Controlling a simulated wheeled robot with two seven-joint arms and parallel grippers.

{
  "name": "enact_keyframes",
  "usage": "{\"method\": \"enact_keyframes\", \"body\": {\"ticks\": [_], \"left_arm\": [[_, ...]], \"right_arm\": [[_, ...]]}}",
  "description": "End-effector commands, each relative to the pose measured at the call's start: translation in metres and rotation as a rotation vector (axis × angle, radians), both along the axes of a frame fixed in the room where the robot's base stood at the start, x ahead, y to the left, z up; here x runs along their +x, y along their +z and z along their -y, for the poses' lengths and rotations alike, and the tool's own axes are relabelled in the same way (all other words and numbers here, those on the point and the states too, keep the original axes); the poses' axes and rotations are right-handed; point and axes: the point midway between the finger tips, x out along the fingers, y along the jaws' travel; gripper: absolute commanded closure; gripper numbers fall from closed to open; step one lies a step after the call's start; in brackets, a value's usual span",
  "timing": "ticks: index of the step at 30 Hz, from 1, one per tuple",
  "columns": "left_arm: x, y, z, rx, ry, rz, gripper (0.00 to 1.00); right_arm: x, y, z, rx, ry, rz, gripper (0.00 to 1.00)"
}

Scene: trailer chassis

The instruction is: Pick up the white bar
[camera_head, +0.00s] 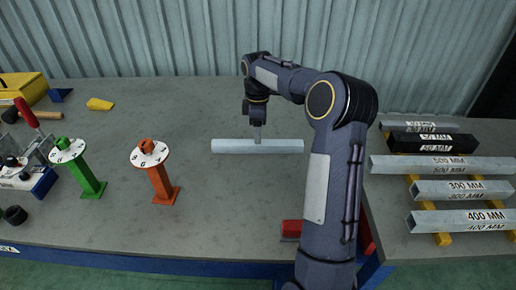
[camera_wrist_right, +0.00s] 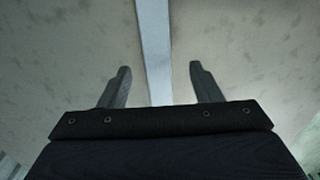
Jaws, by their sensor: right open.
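The white bar (camera_head: 230,146) lies flat on the grey table, left to right in the head view. My right gripper (camera_head: 257,135) points down at the middle of the bar, at or just above it. In the right wrist view the bar (camera_wrist_right: 154,50) runs from the top edge down between the two spread fingers of the right gripper (camera_wrist_right: 159,82), with a gap on each side. The gripper is open and holds nothing. Its palm hides the near part of the bar. My left gripper is not in view.
A green stand (camera_head: 87,178) and an orange stand (camera_head: 160,181) are on the left. Several labelled metal bars (camera_head: 430,166) lie on the right. A red block (camera_head: 291,229) is near the front edge. The table around the white bar is clear.

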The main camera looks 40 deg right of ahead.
Motion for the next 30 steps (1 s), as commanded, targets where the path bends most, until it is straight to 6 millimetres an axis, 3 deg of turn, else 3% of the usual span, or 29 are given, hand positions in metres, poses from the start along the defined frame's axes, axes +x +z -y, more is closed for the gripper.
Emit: {"method": "enact_keyframes", "body": {"ticks": [12,22,30], "left_arm": [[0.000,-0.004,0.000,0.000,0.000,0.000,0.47],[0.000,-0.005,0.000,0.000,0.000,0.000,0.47],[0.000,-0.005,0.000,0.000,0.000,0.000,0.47]], "right_arm": [[0.003,-0.056,0.003,0.001,-0.002,-0.002,0.42],[0.003,-0.063,0.003,0.000,-0.003,0.001,0.42],[0.003,-0.063,0.003,0.000,-0.003,0.001,0.76]]}}
